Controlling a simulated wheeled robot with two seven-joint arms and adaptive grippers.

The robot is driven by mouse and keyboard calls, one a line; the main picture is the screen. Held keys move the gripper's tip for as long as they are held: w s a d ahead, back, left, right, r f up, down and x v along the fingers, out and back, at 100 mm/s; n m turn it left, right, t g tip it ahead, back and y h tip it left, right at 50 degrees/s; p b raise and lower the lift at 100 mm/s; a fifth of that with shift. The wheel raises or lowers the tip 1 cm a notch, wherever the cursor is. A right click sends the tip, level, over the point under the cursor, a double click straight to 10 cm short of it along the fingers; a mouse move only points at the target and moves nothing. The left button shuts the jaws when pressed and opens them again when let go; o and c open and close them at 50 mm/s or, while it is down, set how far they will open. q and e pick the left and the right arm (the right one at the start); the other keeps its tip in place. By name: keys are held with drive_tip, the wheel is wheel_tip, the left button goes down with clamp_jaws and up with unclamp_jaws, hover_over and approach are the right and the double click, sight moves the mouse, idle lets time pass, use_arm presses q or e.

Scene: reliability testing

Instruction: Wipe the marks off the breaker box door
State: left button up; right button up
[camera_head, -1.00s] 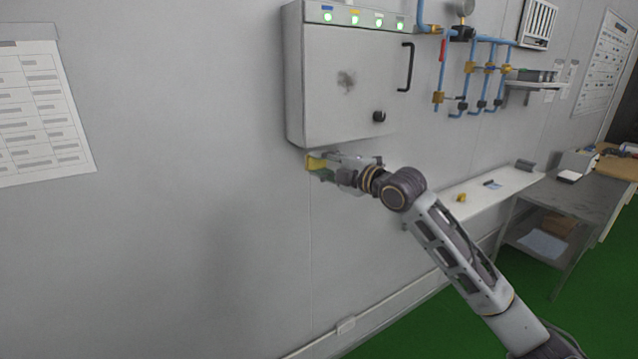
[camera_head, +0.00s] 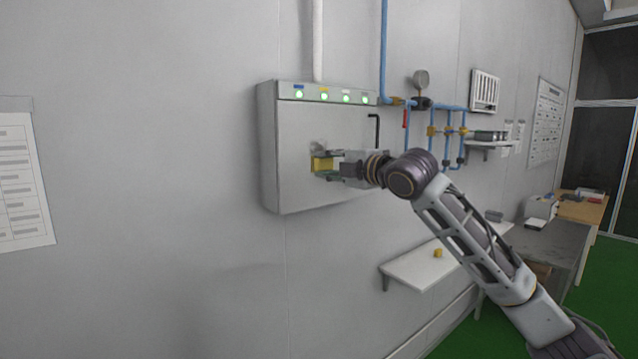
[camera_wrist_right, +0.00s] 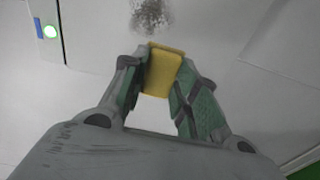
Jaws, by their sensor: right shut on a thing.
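The grey breaker box (camera_head: 295,190) hangs on the wall, its door closed, with a black handle (camera_head: 373,130) at the right. My right gripper (camera_head: 322,168) is shut on a yellow sponge (camera_head: 320,164) in front of the door. In the right wrist view the sponge (camera_wrist_right: 163,70) sits between the green-padded fingers (camera_wrist_right: 158,82). A dark smudge (camera_wrist_right: 150,14) shows on the door just beyond the sponge. In the head view the smudge (camera_head: 318,145) is partly hidden behind the gripper. Whether the sponge touches the door I cannot tell. My left gripper is not in view.
Blue pipes (camera_head: 451,106) with valves and a gauge (camera_head: 421,79) run right of the box. A white shelf (camera_head: 410,272) with a small yellow item (camera_head: 437,253) is below. A grey table (camera_head: 550,240) stands farther right.

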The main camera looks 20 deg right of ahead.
sight(308, 153)
drive_tip(key=shift+s+d+r, duration=0.15)
drive_tip(key=shift+d+r, duration=0.15)
drive_tip(key=shift+r, duration=0.2)
drive_tip(key=shift+s+d+r, duration=0.1)
drive_tip(key=shift+d+r, duration=0.2)
drive_tip(key=shift+r, duration=0.2)
drive_tip(key=shift+w+a, duration=0.1)
drive_tip(key=p+x, duration=0.1)
drive_tip(key=x, duration=0.4)
drive_tip(key=shift+w+r+p, duration=0.1)
drive_tip(key=shift+w+p, duration=0.25)
drive_tip(key=shift+w, duration=0.1)
drive_tip(key=shift+x, duration=0.9)
idle(1.2)
drive_tip(key=shift+w+d, duration=0.3)
drive_tip(key=shift+d, duration=0.65)
drive_tip(key=shift+w+d, duration=0.3)
drive_tip(key=shift+d, duration=0.65)
